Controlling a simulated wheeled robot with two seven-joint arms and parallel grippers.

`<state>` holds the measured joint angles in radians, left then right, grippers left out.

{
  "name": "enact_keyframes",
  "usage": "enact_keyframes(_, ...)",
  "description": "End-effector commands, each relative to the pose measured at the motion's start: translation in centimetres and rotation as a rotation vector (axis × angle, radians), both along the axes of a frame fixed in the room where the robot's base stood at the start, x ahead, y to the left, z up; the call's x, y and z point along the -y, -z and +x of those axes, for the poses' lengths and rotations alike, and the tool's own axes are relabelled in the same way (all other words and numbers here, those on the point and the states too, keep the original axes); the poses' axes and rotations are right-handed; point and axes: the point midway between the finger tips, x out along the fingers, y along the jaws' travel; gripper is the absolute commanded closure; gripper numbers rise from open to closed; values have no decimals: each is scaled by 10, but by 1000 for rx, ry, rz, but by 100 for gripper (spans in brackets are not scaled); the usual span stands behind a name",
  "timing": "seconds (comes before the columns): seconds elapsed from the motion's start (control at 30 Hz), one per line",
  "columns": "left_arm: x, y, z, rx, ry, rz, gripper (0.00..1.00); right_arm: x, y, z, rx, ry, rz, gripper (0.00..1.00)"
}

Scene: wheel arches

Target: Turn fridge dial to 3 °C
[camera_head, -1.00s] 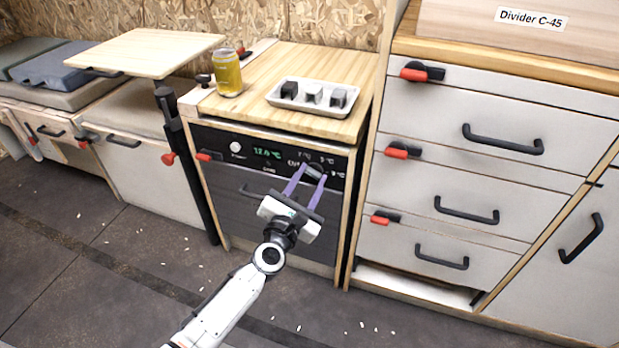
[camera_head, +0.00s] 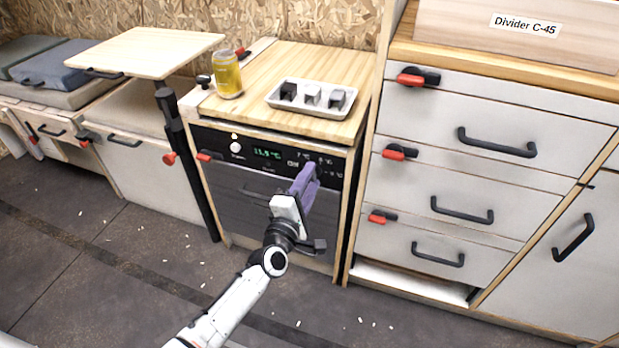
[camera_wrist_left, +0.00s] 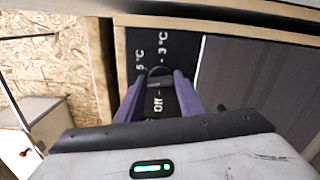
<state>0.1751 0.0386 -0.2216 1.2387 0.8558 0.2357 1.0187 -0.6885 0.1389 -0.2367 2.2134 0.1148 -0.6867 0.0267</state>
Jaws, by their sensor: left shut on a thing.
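The fridge (camera_head: 262,205) has a dark front with a black control panel (camera_head: 225,140) under the wooden worktop. Its dial (camera_wrist_left: 158,71) is a small dark knob in the left wrist view, with the printed marks "5 °C", "3 °C" and "Off" around it. My left gripper (camera_head: 309,170) is at the right part of the panel, its purple fingers shut on the dial, one finger on each side. The fingers hide the dial in the head view, and I cannot tell which mark it points to. My right gripper is not in view.
A green display (camera_head: 266,153) and a round white button (camera_head: 235,147) are on the panel. A jar (camera_head: 228,75) and a white tray (camera_head: 272,99) with several small blocks stand on the worktop (camera_head: 330,65). White drawers (camera_head: 440,178) stand to the right; a table post (camera_head: 180,140) is to the left.

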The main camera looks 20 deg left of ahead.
Motion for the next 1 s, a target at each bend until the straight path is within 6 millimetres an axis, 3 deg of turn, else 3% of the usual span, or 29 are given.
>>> enact_keyframes(0.63,0,2,-1,18,1,614,88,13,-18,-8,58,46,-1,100)
enact_keyframes(1.0,-1,3,-1,30,1,966,88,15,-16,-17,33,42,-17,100)
